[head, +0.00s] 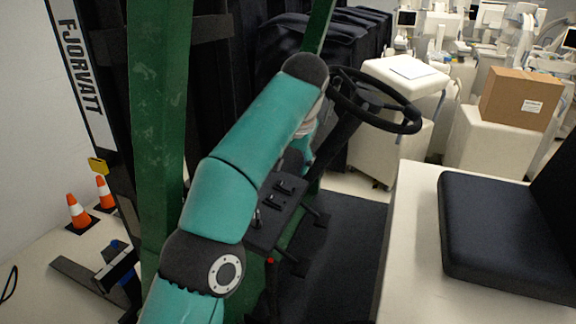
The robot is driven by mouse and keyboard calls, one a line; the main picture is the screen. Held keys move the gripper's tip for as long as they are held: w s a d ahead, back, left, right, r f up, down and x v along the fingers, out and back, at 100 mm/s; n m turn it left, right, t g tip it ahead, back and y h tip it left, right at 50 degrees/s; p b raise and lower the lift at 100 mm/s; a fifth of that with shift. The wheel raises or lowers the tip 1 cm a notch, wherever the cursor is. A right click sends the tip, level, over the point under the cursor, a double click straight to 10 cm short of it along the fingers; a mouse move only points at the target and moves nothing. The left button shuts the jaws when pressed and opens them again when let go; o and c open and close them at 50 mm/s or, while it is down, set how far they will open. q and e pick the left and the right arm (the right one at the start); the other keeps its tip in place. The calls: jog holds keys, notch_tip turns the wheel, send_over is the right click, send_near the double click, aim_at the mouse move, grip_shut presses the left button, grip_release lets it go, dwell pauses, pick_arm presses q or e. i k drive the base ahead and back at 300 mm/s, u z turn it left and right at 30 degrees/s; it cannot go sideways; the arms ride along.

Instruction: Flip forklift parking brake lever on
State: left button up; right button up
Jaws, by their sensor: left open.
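The forklift's dark control console (262,232) is in the middle of the head view, left of the steering wheel (375,100). Several small black levers (284,187) stand on its top, and a small red-tipped part (270,262) shows at its lower edge. I cannot tell which of these is the parking brake lever. My left arm rises from the bottom, bends near the steering wheel and comes down behind its own links. My left gripper (291,161) is open, mostly hidden by the arm, just beyond the console's far end. My right gripper is out of view.
A green forklift post (160,120) stands close on the left of my arm. The seat (500,235) is at the right, with dark floor (345,240) between it and the console. Orange cones (78,211) stand at far left. A cardboard box (520,98) sits behind.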

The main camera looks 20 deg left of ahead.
aim_at(271, 265)
jog(key=k, duration=1)
